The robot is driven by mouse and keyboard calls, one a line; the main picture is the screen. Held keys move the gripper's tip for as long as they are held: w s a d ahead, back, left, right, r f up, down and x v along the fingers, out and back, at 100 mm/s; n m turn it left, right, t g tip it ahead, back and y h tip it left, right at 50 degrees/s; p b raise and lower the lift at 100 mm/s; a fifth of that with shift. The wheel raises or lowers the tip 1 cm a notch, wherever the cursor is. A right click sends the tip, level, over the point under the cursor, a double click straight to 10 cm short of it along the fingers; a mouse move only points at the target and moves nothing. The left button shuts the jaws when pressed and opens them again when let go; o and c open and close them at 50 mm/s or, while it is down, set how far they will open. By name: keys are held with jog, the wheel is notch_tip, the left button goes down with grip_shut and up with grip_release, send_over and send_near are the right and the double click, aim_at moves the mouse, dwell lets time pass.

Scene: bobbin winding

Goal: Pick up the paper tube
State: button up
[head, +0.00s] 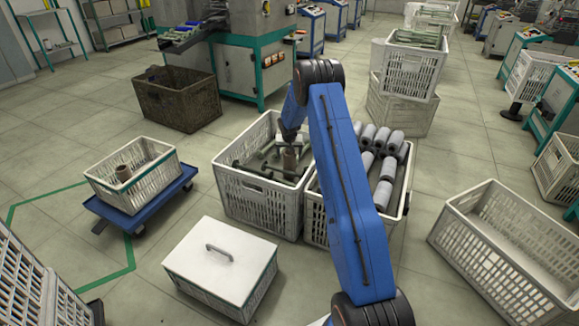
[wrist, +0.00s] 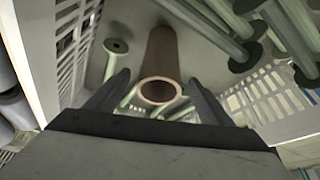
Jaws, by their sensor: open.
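My gripper (wrist: 158,80) is open, with one finger on each side of the tube and a visible gap to each. In the head view my gripper (head: 290,140) is over this crate, just above the tube. Whether the fingers reach down past the tube's rim cannot be told. A second brown tube (head: 123,173) stands in the small crate at the left.
Green bobbins (wrist: 285,35) lie close to the tube, and the slatted crate wall (wrist: 75,40) is near on the left. A crate of grey-white spools (head: 386,165) adjoins on the right, partly behind my arm. A white lidded box (head: 220,262) stands in front.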

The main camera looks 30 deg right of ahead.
jog(key=x, duration=0.5)
jog(key=shift+s+a+f, duration=0.1)
jog(key=shift+s, duration=0.05)
jog(key=c, duration=1.2)
